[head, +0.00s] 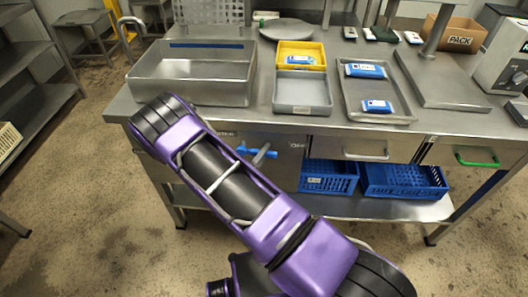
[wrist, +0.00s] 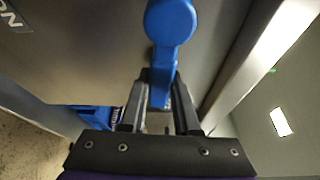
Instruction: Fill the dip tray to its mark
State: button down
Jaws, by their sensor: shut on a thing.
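A wide steel tray (head: 190,96), which looks like the dip tray, sits at the left of the bench in the head view. A dark blue stripe (head: 207,44) runs along its far inner wall. I see no clear water surface in it. A blue lever (head: 245,152) with a grey stem shows on the bench front below the tray. In the wrist view my gripper (wrist: 161,92) is shut on a blue handle (wrist: 170,22), its fingers on either side of the narrow part.
A yellow bin (head: 313,48), a grey tray (head: 302,108) and a metal tray with blue-labelled packs (head: 366,70) stand right of the steel tray. Blue crates (head: 330,182) lie on the shelf below. A green drawer handle (head: 477,161) is at right.

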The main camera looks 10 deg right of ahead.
jog(key=shift+w+a+f+m+g+y, duration=0.1)
jog(key=shift+a+f+m+g+y, duration=0.2)
jog(key=shift+f+m+y, duration=0.55)
jog(key=shift+w+a+f+m+g+y, duration=0.15)
jog(key=shift+a+f+m, duration=0.35)
jog(key=shift+m, duration=0.65)
jog(key=shift+w+a+f+m+g+y, duration=0.1)
jog(key=shift+a+f+m+g+y, duration=0.1)
jog(key=shift+f+m+y, duration=0.55)
jog(key=shift+m, duration=0.35)
jog(key=c, duration=0.6)
grip_release()
jog(key=shift+c, duration=0.2)
jog(key=shift+s, duration=0.1)
jog(key=p+v, duration=0.1)
jog(key=v, duration=1.6)
jog(key=shift+a+f, duration=0.3)
jog(key=shift+s, duration=0.1)
